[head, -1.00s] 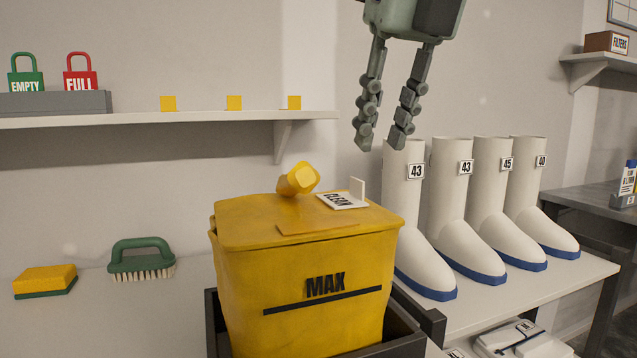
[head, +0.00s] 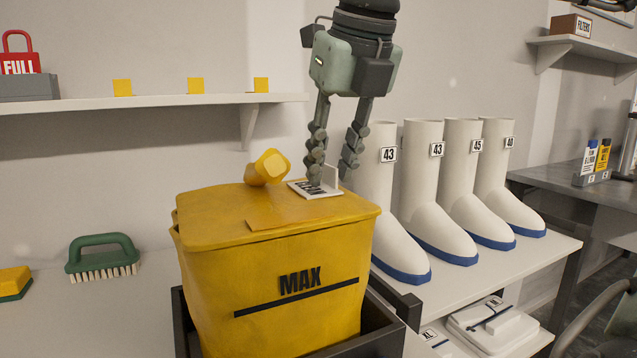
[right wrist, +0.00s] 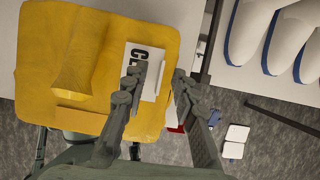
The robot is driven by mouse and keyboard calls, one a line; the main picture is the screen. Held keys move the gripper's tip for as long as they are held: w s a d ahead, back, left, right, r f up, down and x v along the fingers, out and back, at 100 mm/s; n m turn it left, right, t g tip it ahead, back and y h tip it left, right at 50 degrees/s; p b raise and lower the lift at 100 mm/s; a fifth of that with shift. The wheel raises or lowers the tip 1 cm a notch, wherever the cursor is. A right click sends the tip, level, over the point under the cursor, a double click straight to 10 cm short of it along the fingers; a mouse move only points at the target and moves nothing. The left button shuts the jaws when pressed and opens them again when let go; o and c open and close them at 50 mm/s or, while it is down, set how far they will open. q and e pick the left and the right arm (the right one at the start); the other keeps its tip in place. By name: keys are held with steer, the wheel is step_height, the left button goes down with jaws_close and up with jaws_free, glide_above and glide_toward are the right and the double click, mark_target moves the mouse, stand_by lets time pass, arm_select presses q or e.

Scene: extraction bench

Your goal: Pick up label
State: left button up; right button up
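The white label (head: 325,193) with dark lettering lies on the yellow bin's lid (head: 220,208), and its upright tab stands at its right side. In the right wrist view the label (right wrist: 144,60) shows the letters "CL"; the rest is covered by a finger. My right gripper (head: 332,180) is open, pointing down, with its fingers at the label on either side of the tab. In the right wrist view the gripper (right wrist: 158,80) also shows a gap between its fingers. I cannot tell whether they touch the label. My left gripper is not in view.
White boots (head: 430,200) stand close to the right of the bin. A green brush (head: 102,256) and a sponge (head: 14,282) lie at left. A wall shelf (head: 150,104) runs behind.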

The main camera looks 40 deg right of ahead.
jaws_close()
stand_by(0.3)
